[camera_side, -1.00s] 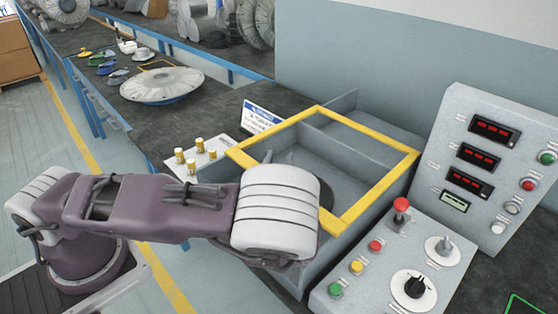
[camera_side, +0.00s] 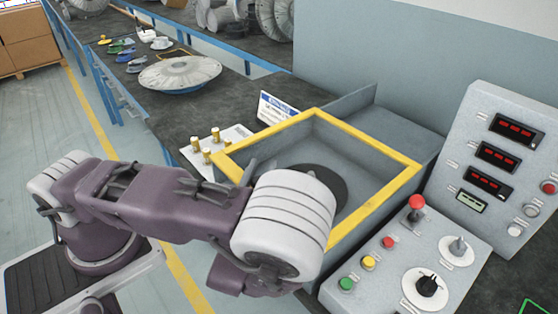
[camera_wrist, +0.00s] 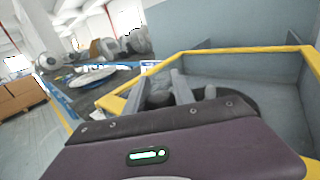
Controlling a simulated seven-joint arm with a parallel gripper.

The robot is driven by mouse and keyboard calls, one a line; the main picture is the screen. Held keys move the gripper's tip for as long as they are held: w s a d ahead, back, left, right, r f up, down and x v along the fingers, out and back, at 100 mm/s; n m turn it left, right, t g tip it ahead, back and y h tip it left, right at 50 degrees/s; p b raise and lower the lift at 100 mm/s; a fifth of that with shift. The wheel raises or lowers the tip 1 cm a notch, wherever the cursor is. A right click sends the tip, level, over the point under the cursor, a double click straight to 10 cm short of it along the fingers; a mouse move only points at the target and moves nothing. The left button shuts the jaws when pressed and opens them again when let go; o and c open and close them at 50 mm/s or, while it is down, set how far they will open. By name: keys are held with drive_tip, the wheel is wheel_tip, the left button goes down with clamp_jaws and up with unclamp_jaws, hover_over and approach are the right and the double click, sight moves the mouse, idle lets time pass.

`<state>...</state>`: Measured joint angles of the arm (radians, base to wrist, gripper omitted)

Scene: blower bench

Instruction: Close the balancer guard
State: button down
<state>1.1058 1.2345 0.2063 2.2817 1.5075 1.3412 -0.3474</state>
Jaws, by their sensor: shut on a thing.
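The balancer guard is a yellow-edged frame (camera_side: 382,202) with a clear opening, lying over the grey balancer box at the middle of the side view. Its yellow bars also show in the wrist view (camera_wrist: 231,51). A dark round disc (camera_side: 318,183) shows inside the box through the frame. In the side view my white wrist housing hides most of the gripper and the guard's near-left bar, so the exact grip cannot be seen.
Brass-coloured posts (camera_side: 205,143) stand left of the guard. A finned disc (camera_side: 180,73) lies farther back on the bench.

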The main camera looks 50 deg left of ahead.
drive_tip(key=shift+s+f, duration=0.1)
drive_tip(key=shift+s, duration=0.2)
drive_tip(key=c, duration=1)
unclamp_jaws()
drive_tip(key=shift+c, duration=0.2)
